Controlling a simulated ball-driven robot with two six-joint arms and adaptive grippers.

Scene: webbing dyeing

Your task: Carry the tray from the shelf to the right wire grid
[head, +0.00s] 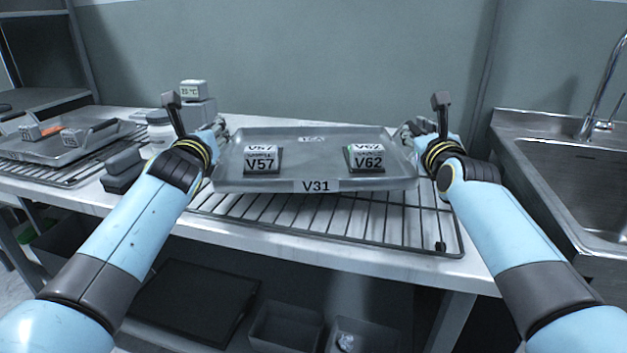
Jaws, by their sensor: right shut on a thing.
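The grey metal tray (310,172), labelled V31 on its front, is level over the back part of the right wire grid (330,217). I cannot clearly see a gap between tray and grid. Two dark blocks sit in the tray: V57 (262,160) on the left and V62 (365,159) on the right. My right gripper (413,133) is shut on the tray's right edge. My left gripper (217,132) is at the tray's left edge; its fingertips are too small and partly hidden to tell open from shut.
Another tray (65,143) with orange and labelled items sits on a wire grid at the left. A dark box (123,170), a white jar (160,127) and a display (193,90) stand left of my tray. A sink (565,165) is at the right. Bins (285,328) are under the table.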

